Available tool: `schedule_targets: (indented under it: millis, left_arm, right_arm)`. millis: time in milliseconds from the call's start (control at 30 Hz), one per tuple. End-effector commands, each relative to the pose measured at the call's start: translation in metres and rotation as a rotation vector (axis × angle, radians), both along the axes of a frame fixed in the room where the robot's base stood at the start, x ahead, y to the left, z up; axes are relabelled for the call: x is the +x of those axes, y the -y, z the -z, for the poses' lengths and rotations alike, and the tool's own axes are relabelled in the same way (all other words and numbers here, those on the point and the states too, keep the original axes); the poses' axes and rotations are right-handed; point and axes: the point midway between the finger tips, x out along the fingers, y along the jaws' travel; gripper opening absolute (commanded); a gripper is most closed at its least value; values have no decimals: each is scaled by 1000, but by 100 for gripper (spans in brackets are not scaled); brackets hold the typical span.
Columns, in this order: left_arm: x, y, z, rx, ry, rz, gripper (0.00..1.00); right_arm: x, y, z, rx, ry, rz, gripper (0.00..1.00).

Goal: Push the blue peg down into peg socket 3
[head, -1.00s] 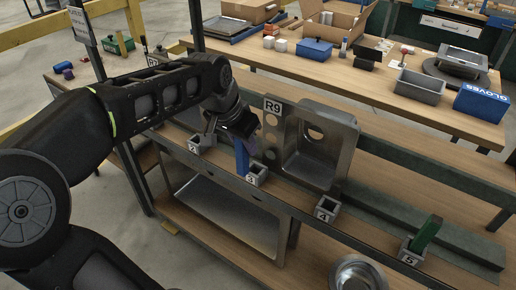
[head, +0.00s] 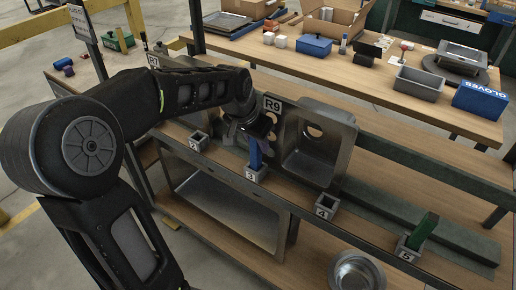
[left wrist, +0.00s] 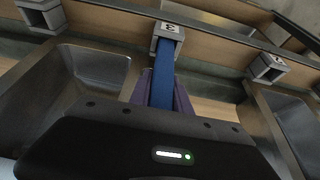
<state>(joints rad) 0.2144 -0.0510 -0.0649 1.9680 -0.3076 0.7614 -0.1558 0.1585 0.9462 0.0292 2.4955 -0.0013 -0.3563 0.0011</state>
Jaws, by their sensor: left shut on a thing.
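The blue peg (head: 255,154) stands near upright at peg socket 3 (head: 257,174), a small grey square holder on the rail. In the left wrist view the blue peg (left wrist: 163,72) runs from my gripper to the mouth of the socket (left wrist: 168,32). Its lower end meets the socket opening; how deep it sits I cannot tell. My left gripper (head: 255,138) is shut on the upper part of the peg, above the socket. Its purple fingers (left wrist: 162,88) flank the peg in the left wrist view. My right gripper is not in view.
Empty socket 2 (head: 199,140) is left on the rail and empty socket 4 (head: 326,206) is right. A steel sink (head: 318,150) marked R9 stands close behind the gripper. A round metal bowl (head: 357,271) sits below.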

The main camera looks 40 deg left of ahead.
Motion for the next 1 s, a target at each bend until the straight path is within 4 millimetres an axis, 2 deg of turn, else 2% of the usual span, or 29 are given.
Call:
schedule_targets:
  millis: [133, 567, 600, 833, 1000]
  left_arm:
    - [-1, 0, 21, 0, -3, -1, 0]
    - [0, -1, 28, 1, 1, -1, 0]
    - [0, 0, 28, 0, 0, -1, 25]
    - [0, 0, 27, 0, 0, -1, 44]
    - [0, 0, 27, 0, 0, -1, 45]
  right_arm:
    - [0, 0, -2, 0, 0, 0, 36]
    - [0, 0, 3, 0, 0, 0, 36]
    - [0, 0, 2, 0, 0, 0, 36]
    - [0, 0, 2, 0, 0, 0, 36]
    - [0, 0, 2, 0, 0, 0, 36]
